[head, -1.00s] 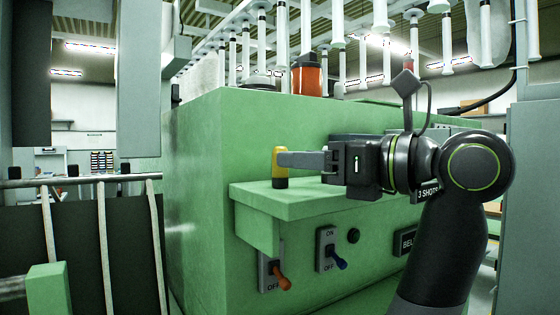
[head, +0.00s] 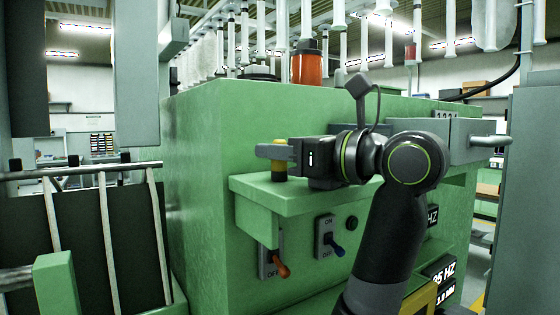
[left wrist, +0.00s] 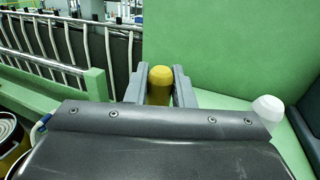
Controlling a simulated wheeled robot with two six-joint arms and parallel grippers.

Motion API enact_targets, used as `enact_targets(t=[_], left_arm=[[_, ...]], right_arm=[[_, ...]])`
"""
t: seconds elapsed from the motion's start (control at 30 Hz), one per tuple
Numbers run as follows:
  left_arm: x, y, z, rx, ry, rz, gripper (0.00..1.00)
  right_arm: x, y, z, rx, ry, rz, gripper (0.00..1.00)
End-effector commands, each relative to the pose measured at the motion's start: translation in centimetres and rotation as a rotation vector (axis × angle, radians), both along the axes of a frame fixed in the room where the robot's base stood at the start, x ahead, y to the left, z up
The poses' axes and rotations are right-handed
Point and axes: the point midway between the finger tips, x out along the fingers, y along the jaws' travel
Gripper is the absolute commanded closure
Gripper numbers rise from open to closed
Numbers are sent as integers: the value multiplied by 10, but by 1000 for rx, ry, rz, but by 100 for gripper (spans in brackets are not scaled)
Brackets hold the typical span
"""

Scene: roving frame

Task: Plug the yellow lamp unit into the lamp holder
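The yellow lamp unit (head: 279,175) stands upright on the green shelf at the front of the machine. My left gripper (head: 268,152) is level with it, one finger passing in front of it. In the left wrist view the yellow lamp unit (left wrist: 160,84) is between the two fingertips (left wrist: 160,92), very close to both. I cannot tell whether the fingers press on it. A white dome-topped piece (left wrist: 268,108) stands on the shelf at the right of that view. I cannot make out the lamp holder for certain. My right gripper is not in view.
A grey box with a handle (head: 490,141) juts out at the right. A railing (head: 80,172) is at the left.

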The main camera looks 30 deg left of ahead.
Motion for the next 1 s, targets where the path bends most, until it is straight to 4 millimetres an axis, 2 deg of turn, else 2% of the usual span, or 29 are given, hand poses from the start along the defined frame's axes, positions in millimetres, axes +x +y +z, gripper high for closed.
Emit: enact_targets(t=[0.03, 0.13, 0.37, 0.57, 0.67, 1.0], left_arm=[[0, 0, 0, 0, 0, 0, 88], [0, 0, 0, 0, 0, 0, 100], [0, 0, 0, 0, 0, 0, 100], [0, 0, 10, 1, -1, 1, 100], [0, 0, 22, 2, -3, 1, 100], [0, 0, 81, 1, -1, 1, 100]], right_arm=[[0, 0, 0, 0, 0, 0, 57], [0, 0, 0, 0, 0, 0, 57], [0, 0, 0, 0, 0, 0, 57], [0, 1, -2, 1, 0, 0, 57], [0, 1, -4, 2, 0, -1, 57], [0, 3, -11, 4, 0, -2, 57]])
